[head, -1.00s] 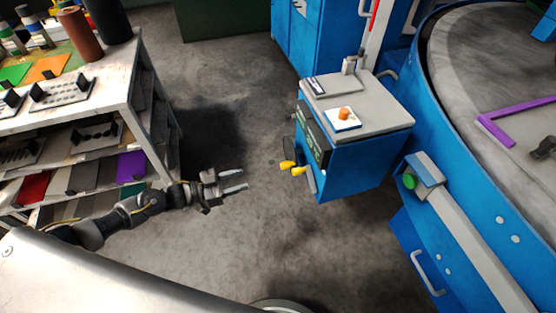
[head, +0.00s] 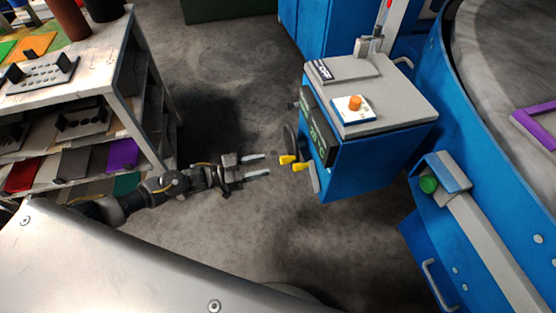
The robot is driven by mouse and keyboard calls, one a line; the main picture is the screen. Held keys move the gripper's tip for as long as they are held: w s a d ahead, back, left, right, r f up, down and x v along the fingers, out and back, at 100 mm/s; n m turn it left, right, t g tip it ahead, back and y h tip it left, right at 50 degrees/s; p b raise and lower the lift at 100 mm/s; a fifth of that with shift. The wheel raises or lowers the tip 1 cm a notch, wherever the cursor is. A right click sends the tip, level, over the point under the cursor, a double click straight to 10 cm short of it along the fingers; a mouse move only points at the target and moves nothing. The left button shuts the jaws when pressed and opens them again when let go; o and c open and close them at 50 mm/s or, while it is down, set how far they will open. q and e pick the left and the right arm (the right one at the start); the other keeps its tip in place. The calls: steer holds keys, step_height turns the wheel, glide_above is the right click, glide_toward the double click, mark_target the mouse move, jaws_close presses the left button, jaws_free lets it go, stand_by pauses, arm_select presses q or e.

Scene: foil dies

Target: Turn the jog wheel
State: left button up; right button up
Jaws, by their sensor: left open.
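The jog wheel (head: 290,140) is a dark disc seen nearly edge-on, on the left face of the blue control cabinet (head: 372,158). Two yellow parts (head: 288,159) stick out just below it. My left gripper (head: 268,164) is open and empty, its two pale fingers pointing right at the yellow parts. A small gap shows between the fingertips and the nearer yellow part in the picture; depth is hard to tell. My right gripper is out of view.
An orange knob (head: 354,103) sits on the cabinet's grey top. A shelf rack (head: 112,98) with plates stands at the left. A large blue round machine (head: 432,110) with a green button (head: 428,184) is at the right. Grey floor (head: 222,80) lies open between.

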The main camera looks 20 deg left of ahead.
arm_select(q)
steer(key=x, duration=0.6)
steer(key=shift+d, duration=0.2)
jaws_close()
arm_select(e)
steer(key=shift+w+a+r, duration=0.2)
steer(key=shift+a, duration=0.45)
